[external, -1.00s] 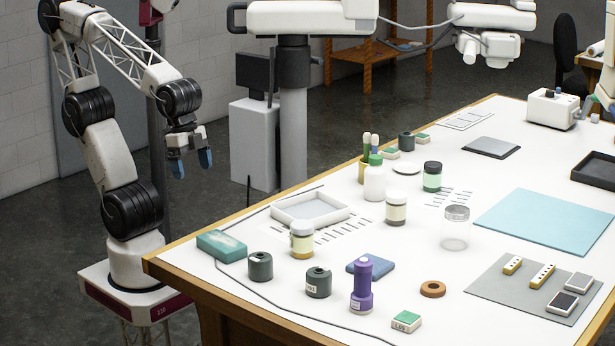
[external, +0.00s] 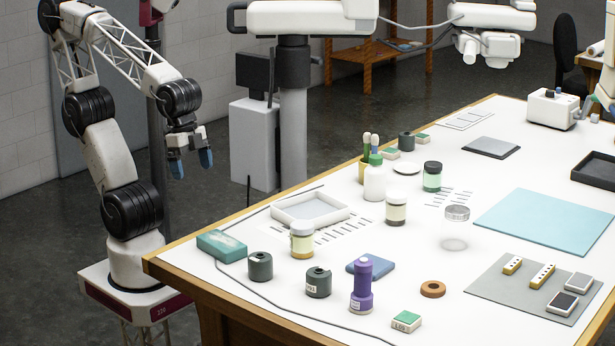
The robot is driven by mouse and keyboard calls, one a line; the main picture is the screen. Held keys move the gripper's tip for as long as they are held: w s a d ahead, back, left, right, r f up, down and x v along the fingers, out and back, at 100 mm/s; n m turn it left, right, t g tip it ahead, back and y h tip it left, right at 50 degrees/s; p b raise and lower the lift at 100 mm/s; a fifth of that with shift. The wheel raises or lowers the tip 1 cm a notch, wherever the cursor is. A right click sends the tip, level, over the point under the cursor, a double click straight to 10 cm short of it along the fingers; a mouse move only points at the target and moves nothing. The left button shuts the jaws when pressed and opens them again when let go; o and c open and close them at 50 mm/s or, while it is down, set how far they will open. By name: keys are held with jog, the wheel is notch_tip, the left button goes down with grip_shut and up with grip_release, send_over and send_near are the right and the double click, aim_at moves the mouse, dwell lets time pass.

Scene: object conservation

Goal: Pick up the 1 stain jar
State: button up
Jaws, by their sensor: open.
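Several jars stand upright on the white table, and I cannot tell which is the stain jar. One with a pale lid and yellowish contents (external: 302,241) stands near the front left. One with a dark lid and green contents (external: 432,178) stands farther back. A clear round lid or dish (external: 457,212) shows above a faint round shape (external: 454,244) on the table. My gripper (external: 192,168) is open and empty, left of the table and well away from the jars.
A white tray (external: 278,213), teal block (external: 221,244), dark pots (external: 260,266) (external: 318,282) and purple bottle (external: 361,290) crowd the near left side. A white bottle (external: 374,182) stands behind. A blue mat (external: 550,228) lies clear at right. A cable runs along the table's front.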

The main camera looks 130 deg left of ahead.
jog(key=w+v, duration=0.1)
jog(key=v, duration=0.4)
jog(key=w+a+r+m+y, duration=0.2)
jog(key=w+a+m+y, duration=0.2)
jog(key=w+a, duration=0.65)
jog(key=w+a+r+m+y, duration=0.2)
jog(key=w+a+m+y, duration=0.15)
jog(key=w+a, duration=0.7)
jog(key=m+y, duration=0.6)
jog(key=m, duration=0.6)
send_over(428, 166)
jog(key=s+d, duration=0.1)
jog(key=d, duration=0.4)
notch_tip(428, 166, down, 4)
notch_tip(428, 166, down, 13)
jog(key=shift+d+f, duration=0.1)
jog(key=shift+x, duration=1.3)
